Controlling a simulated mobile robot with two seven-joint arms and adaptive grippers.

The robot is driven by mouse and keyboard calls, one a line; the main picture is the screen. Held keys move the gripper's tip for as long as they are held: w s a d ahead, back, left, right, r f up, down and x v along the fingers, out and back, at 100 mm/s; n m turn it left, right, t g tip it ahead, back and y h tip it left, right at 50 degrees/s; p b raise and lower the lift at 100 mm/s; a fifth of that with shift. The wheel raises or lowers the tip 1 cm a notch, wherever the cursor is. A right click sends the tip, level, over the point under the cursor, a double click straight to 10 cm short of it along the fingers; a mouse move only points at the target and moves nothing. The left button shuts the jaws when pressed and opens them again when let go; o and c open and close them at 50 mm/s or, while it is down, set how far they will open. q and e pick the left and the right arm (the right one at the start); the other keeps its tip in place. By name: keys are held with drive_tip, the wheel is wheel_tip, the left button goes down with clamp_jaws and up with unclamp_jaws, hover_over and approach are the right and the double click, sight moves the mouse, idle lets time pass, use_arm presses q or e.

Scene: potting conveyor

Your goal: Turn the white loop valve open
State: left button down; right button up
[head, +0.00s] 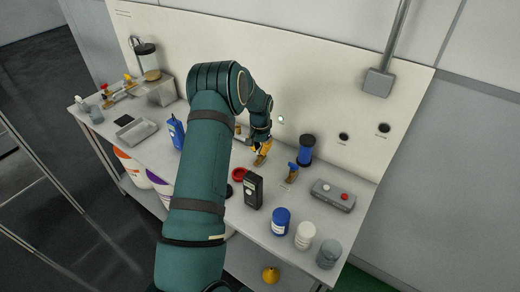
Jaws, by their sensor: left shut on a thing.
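My left arm reaches over the bench from the bottom of the head view. Its gripper (262,146), with yellow-orange fingers, points down at the back middle of the bench. It is shut on the top of a valve with a brass-brown body (260,159), which shows just under the fingertips. The fingers hide the valve's handle, so its white loop and its angle cannot be seen. A similar valve with a blue handle (292,169) stands to the right, apart from the gripper. My right gripper is not in view.
On the bench (262,224) stand a black meter (253,191), a red dish (239,174), a blue jar (281,221), a white jar (305,235), a grey jar (328,254), a blue cylinder (306,149) and a grey button box (333,195). A pale panel (300,75) rises behind.

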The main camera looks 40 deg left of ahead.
sight(260, 149)
use_arm(q)
drive_tip(key=shift+s+f, duration=0.1)
idle(0.4)
drive_tip(key=c, duration=1)
unclamp_jaws()
drive_tip(key=shift+c, duration=0.2)
wheel_tip(260, 149, up, 12)
